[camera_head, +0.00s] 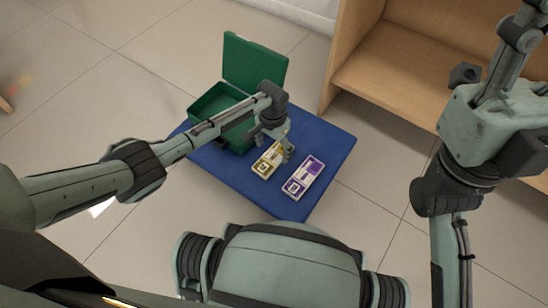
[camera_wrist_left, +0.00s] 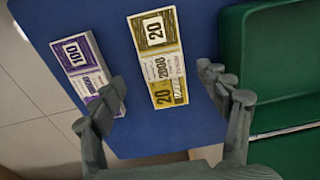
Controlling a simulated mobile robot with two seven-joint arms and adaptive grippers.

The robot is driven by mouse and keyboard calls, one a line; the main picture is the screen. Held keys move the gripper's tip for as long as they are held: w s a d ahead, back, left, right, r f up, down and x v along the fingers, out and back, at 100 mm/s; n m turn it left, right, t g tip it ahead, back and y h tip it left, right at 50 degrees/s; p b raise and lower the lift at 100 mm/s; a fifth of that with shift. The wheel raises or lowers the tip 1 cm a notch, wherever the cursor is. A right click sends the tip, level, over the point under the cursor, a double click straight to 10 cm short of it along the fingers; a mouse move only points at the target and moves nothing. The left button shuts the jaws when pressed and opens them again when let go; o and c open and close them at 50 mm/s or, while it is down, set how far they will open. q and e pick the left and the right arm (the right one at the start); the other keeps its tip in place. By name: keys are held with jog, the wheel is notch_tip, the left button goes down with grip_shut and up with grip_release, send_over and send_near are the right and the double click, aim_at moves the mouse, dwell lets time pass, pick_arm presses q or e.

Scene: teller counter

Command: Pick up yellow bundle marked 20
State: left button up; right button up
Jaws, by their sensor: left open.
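The yellow bundle marked 20 (camera_head: 266,163) lies flat on the blue mat (camera_head: 325,140), to the right of the green box. It shows whole in the left wrist view (camera_wrist_left: 158,58). My left gripper (camera_head: 272,143) is over its far end, fingers pointing down, and partly covers it. In the left wrist view my left gripper (camera_wrist_left: 163,78) is open and empty, its fingers spread on either side of the bundle. A purple bundle marked 100 (camera_head: 303,177) lies to the right on the mat; the left wrist view shows it too (camera_wrist_left: 80,60). My right arm is raised at the right, clear of the bundles.
An open green box (camera_head: 238,138) with its lid (camera_head: 254,63) raised stands at the back left of the mat, close to my left gripper. A wooden shelf (camera_head: 390,75) stands behind, to the right.

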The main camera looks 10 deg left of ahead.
aim_at(273, 157)
pick_arm(q)
notch_tip(273, 157, down, 4)
jog(key=shift+w+a+f+b, duration=0.15)
jog(key=shift+f+b, duration=0.1)
jog(key=shift+b, duration=0.75)
jog(key=shift+c, duration=0.3)
jog(key=c, duration=1.2)
